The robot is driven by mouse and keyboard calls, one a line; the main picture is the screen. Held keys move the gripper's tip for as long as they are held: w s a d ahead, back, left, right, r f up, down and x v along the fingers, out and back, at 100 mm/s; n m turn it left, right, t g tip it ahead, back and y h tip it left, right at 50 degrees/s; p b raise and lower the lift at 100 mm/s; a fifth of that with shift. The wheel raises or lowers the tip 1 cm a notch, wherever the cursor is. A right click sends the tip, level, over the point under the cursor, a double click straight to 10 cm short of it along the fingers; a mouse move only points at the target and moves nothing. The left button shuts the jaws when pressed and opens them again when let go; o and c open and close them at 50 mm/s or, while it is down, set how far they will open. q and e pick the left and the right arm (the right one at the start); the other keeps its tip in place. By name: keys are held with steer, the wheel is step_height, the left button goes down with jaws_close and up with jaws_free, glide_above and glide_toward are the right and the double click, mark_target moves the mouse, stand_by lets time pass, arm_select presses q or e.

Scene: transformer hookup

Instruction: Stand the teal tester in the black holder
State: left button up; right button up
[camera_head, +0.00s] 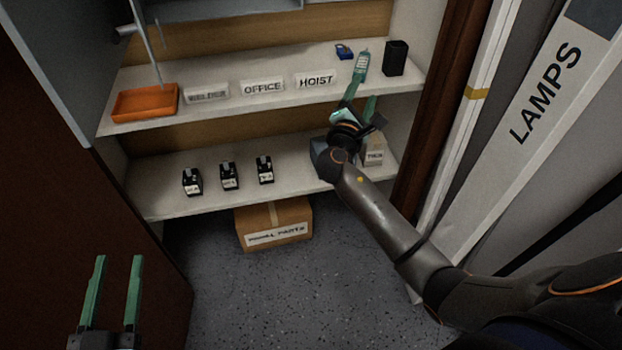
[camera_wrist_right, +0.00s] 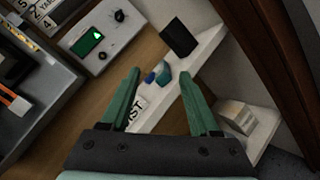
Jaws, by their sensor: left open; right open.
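The teal tester (camera_head: 361,64) is on the upper shelf towards its right end, left of the black holder (camera_head: 396,58). The black holder is a dark upright box near the shelf's right end. In the right wrist view the holder (camera_wrist_right: 179,39) shows beyond the fingers, with the teal tester (camera_wrist_right: 161,72) beside it, partly visible. My right gripper (camera_head: 358,103) is open and empty, in front of the upper shelf just below the tester. Its green fingers (camera_wrist_right: 163,90) spread wide in the wrist view. My left gripper (camera_head: 118,262) is open and empty at the lower left, away from the shelves.
The upper shelf also holds an orange tray (camera_head: 146,103), label plates such as HOIST (camera_head: 315,81), and a small blue item (camera_head: 344,51) behind the tester. Several black devices (camera_head: 229,176) stand on the lower shelf. A cardboard box (camera_head: 274,224) is below. A brown cabinet edge (camera_head: 436,90) borders the right.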

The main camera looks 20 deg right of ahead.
steer(key=s+a+f+m+t+y, duration=0.1)
steer(key=s+a+f+y, duration=0.2)
steer(key=a+f+y, duration=0.3)
steer(key=s+a+f+m+t+y, duration=0.1)
steer(key=s+a+f+t+y, duration=0.1)
steer(key=s+a+f+y, duration=0.45)
steer(key=s+a+r+m+t+y, duration=0.2)
steer(key=s+a+r+m+y, duration=0.4)
steer(key=s+a+r+m, duration=0.3)
steer(key=shift+s+a+r+m, duration=0.3)
steer(key=shift+s+a+r, duration=0.5)
steer(key=shift+a, duration=0.45)
steer(key=shift+s+y+p, duration=0.1)
steer(key=shift+y+p, duration=0.15)
steer(key=shift+p, duration=0.05)
